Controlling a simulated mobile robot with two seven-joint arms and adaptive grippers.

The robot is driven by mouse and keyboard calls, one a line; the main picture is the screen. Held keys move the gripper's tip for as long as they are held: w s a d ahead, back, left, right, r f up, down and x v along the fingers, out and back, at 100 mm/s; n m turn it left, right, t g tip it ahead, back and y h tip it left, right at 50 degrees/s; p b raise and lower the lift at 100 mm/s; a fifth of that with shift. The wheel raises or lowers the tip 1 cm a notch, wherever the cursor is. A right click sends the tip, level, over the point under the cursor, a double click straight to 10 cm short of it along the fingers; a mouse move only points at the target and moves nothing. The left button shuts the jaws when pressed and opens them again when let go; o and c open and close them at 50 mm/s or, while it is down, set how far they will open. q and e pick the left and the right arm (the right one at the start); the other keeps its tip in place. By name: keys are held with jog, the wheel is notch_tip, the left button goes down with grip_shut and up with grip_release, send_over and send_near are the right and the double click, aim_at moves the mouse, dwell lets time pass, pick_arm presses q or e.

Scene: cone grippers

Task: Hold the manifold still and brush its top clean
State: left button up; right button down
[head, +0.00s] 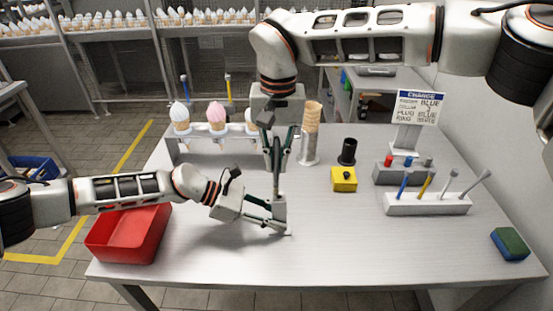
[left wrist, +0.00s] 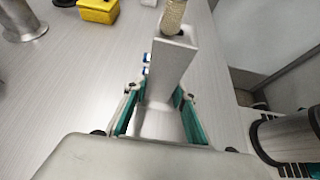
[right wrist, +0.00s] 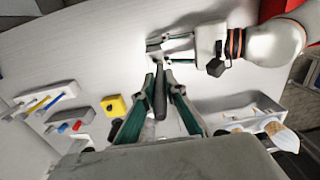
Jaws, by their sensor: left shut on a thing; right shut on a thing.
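The manifold (head: 280,210) is a light grey upright block on the table, with small blue parts on its side in the left wrist view (left wrist: 172,70). My left gripper (left wrist: 158,105) is shut on it low down, a finger on each side. My right gripper (head: 277,160) points down above it and is shut on a dark-handled brush (right wrist: 160,95). The brush's tan bristle end (left wrist: 176,14) shows at the manifold's top in the left wrist view; I cannot tell whether it presses on it. The right fingers partly hide the brush in the head view.
A red bin (head: 130,235) is at the left. Behind are a cone rack (head: 190,150) and a cone stack (head: 312,125). To the right are a yellow box (head: 344,180), a white tool holder (head: 428,204), a sign (head: 417,107) and a blue-green sponge (head: 510,244). The front table is clear.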

pick_arm(q)
jog(key=shift+a+f, duration=0.1)
jog(key=shift+f, duration=0.05)
pick_arm(e)
jog(key=shift+d, duration=0.15)
jog(key=shift+d+f, duration=0.1)
jog(key=shift+d, duration=0.9)
jog(key=shift+a, duration=0.15)
jog(key=shift+a, duration=1)
jog(key=shift+d, duration=0.15)
jog(key=shift+d, duration=0.95)
notch_tip(320, 180, up, 6)
